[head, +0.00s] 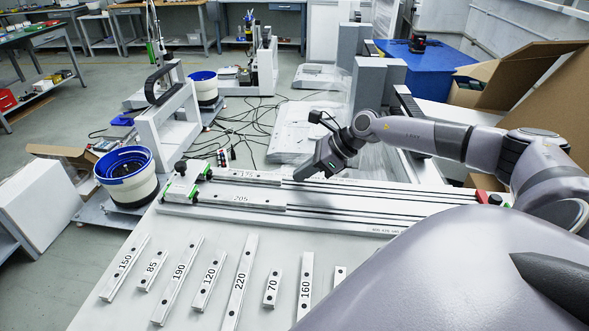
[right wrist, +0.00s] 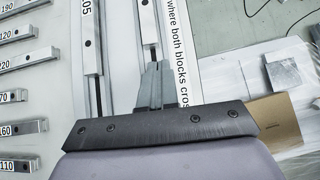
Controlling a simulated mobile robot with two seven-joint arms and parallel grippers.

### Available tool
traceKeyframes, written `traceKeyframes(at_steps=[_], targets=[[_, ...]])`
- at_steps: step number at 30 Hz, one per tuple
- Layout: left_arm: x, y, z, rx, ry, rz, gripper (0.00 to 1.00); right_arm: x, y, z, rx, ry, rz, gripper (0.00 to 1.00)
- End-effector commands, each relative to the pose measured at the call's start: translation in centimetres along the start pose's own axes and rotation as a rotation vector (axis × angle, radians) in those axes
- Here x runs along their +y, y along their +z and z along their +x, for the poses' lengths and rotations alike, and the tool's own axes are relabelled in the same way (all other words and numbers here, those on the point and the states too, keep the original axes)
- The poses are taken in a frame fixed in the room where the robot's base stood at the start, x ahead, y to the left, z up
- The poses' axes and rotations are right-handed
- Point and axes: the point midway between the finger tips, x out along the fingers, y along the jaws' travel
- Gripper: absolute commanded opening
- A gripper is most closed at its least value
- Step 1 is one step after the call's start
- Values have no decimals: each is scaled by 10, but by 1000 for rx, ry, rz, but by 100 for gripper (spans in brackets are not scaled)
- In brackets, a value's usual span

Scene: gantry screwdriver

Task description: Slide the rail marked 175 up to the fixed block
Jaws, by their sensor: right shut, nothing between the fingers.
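The rail marked 175 (head: 246,176) lies in the back channel of the long track, with its left end near a green and black end block (head: 203,170). I cannot tell whether they touch. My right gripper (head: 300,176) is shut and empty, low over that channel just right of the rail's right end. In the right wrist view the gripper (right wrist: 155,75) points along the channel at the near end of a rail (right wrist: 148,25). A small gap or contact there is hard to tell. My left gripper is not in view.
A rail marked 205 (head: 240,199) lies in the front channel. Several loose numbered rails, such as 220 (head: 240,280) and 190 (head: 178,280), lie on the table in front. A red end piece (head: 482,197) is at the track's right. A white bowl feeder (head: 128,178) stands left.

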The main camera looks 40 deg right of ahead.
Motion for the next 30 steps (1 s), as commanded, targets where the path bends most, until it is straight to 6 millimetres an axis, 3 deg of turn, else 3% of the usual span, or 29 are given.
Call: traceKeyframes(at_steps=[6, 20, 30], targets=[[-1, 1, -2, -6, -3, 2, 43, 0, 14, 13, -1, 0, 0, 0], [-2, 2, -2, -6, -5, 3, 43, 0, 17, 17, 1, 1, 0, 0], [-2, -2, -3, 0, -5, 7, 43, 1, 33, 32, -2, 2, -1, 0]])
